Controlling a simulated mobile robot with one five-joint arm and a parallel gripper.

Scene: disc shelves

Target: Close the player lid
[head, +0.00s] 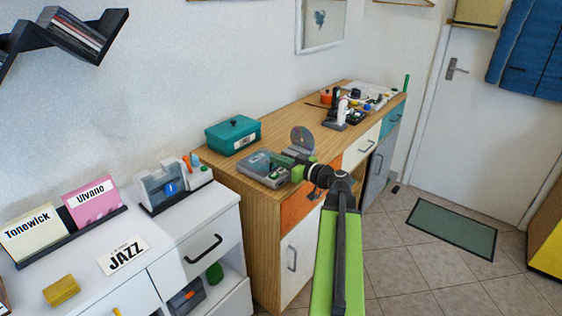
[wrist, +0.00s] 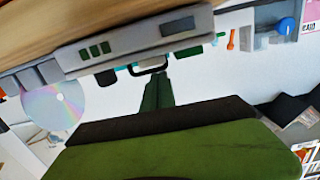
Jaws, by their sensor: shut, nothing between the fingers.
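The grey player (head: 262,168) sits on the wooden sideboard top near its front edge. In the wrist view its front panel (wrist: 130,44) shows close up, with dark buttons and a small display. I cannot make out how far its lid is open. My gripper (head: 292,160) is at the player's right side in the head view. In the wrist view the gripper (wrist: 156,88) is shut and empty, pointing at the front panel. I cannot tell whether it touches the player.
A shiny disc (head: 302,138) stands upright just beyond my gripper and also shows in the wrist view (wrist: 54,106). A teal box (head: 233,135) stands behind the player. Several small items (head: 345,108) crowd the sideboard's far end. The tiled floor (head: 400,270) is open at right.

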